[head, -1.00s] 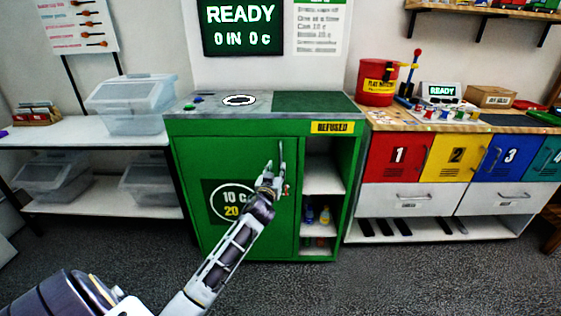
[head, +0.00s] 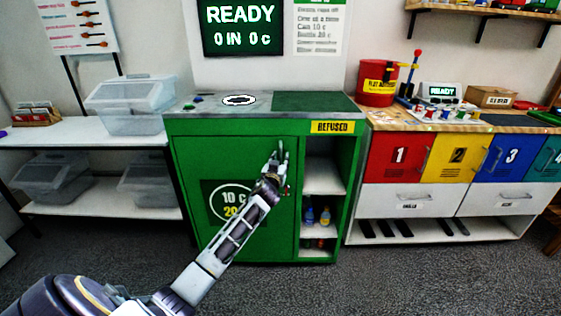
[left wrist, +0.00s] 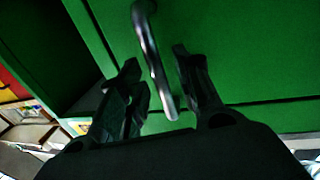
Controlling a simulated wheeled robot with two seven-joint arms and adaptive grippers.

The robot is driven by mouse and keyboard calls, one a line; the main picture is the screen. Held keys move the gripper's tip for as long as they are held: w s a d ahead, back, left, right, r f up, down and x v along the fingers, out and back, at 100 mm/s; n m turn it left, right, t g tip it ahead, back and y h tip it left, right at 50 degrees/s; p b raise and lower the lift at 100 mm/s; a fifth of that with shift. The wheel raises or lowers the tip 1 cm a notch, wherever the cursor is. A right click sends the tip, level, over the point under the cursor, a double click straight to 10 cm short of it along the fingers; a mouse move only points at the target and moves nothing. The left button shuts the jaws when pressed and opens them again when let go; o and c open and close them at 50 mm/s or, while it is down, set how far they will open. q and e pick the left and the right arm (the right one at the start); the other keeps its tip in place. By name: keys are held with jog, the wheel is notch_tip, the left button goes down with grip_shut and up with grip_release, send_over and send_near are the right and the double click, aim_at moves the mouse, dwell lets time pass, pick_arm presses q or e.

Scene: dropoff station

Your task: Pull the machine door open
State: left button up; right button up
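The green machine door (head: 215,165) is the left front panel of the green cabinet and looks closed. A vertical metal handle sits near its right edge; in the left wrist view the handle (left wrist: 152,55) runs between my two fingers. My left gripper (head: 275,165) is at the handle in the head view, and it also shows in the left wrist view (left wrist: 163,85). Its fingers are apart, one on each side of the handle, with gaps visible. My arm hides part of the door's round price sign (head: 230,202). My right gripper is in no view.
Right of the door are open shelves (head: 320,175) with small bottles under a yellow REFUSED label (head: 332,127). A shelf rack with clear bins (head: 130,105) stands at left. A counter with numbered coloured doors (head: 395,158) stands at right. Grey floor lies in front.

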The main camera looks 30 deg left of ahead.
pick_arm(q)
jog(key=shift+w+a, duration=0.2)
jog(key=shift+w, duration=0.15)
grip_shut()
dwell(0.3)
